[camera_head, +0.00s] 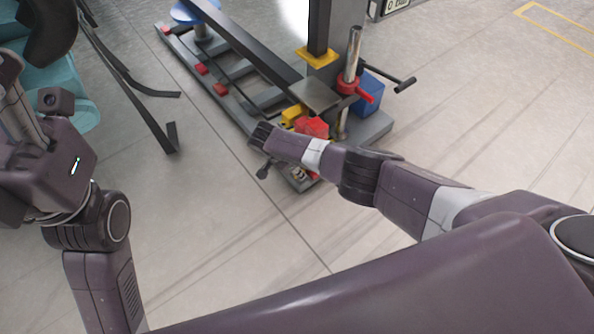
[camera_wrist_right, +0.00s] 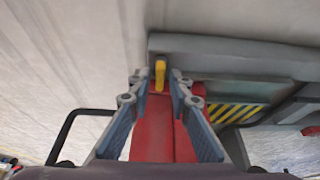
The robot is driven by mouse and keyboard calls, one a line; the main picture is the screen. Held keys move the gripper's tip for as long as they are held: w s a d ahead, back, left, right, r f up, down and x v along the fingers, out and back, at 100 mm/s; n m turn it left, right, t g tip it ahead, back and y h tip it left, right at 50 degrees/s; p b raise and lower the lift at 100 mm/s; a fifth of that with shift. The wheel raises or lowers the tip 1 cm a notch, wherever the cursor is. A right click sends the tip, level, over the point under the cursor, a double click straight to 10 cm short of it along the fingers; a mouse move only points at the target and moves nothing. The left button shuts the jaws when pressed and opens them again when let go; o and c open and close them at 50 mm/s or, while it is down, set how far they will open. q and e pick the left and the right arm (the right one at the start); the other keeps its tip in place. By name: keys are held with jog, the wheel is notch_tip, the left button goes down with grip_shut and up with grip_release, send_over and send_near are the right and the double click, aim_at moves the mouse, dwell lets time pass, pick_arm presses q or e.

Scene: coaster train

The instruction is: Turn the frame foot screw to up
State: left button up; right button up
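The machine frame has a grey base (camera_head: 372,128). I cannot tell for certain which part is the frame foot screw. My right gripper (camera_head: 264,150) is low beside the near end of the base; my own arm partly covers this spot in the head view. In the right wrist view my right gripper (camera_wrist_right: 159,80) has its two fingers apart. A small yellow upright piece (camera_wrist_right: 159,73) shows between the fingertips, in front of the grey base edge. A red part (camera_wrist_right: 153,130) shows between the finger pads. No contact can be made out. My left gripper is not in view.
A black bent bar (camera_wrist_right: 75,125) is left of the fingers. A yellow-black striped plate (camera_wrist_right: 238,113) is to their right. A blue box (camera_head: 368,92) and a black crank handle (camera_head: 404,84) stand beyond. Floor left of the base is open, with black strips (camera_head: 168,138) farther left.

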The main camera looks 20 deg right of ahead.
grip_shut()
